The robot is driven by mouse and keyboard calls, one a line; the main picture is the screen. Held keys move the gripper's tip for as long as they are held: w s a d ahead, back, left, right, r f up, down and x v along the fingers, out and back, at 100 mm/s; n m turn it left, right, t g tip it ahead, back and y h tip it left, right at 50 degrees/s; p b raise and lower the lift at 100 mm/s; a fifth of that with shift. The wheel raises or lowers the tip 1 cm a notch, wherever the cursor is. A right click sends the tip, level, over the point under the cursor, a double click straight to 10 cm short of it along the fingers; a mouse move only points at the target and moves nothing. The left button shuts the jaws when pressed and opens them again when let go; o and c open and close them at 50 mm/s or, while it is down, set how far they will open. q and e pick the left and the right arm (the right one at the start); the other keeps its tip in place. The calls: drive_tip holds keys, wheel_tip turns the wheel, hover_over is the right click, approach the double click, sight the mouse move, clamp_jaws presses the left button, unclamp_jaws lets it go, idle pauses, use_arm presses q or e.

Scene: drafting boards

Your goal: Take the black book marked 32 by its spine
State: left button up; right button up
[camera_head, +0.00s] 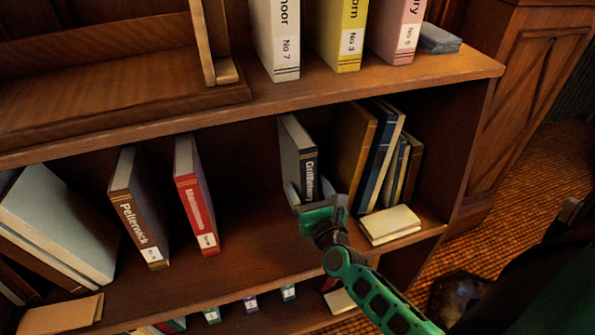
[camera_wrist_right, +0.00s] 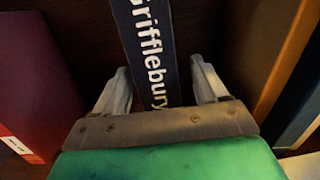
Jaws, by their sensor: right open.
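A black book (camera_head: 299,150) stands upright on the middle shelf, its spine facing out. The spine reads "Grifflebury", also in the right wrist view (camera_wrist_right: 151,40). The lower end of the spine is hidden behind my gripper, so I cannot read its number. My right gripper (camera_head: 309,187) is open at the lower part of the spine. In the right wrist view its fingers (camera_wrist_right: 160,72) stand one on each side of the spine, with a gap visible on both sides. My left gripper is not in view.
A red book (camera_head: 195,195) and a brown book (camera_head: 137,210) stand to the left. A leaning brown book (camera_head: 355,150) and several others are close on the right. A cream book (camera_head: 389,224) lies flat at the shelf's front right. The upper shelf (camera_head: 400,80) overhangs.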

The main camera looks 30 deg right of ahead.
drive_tip(key=shift+x, duration=1.25)
drive_tip(key=shift+c, duration=0.4)
clamp_jaws()
drive_tip(key=shift+w+r, duration=0.1)
drive_tip(key=shift+r, duration=0.15)
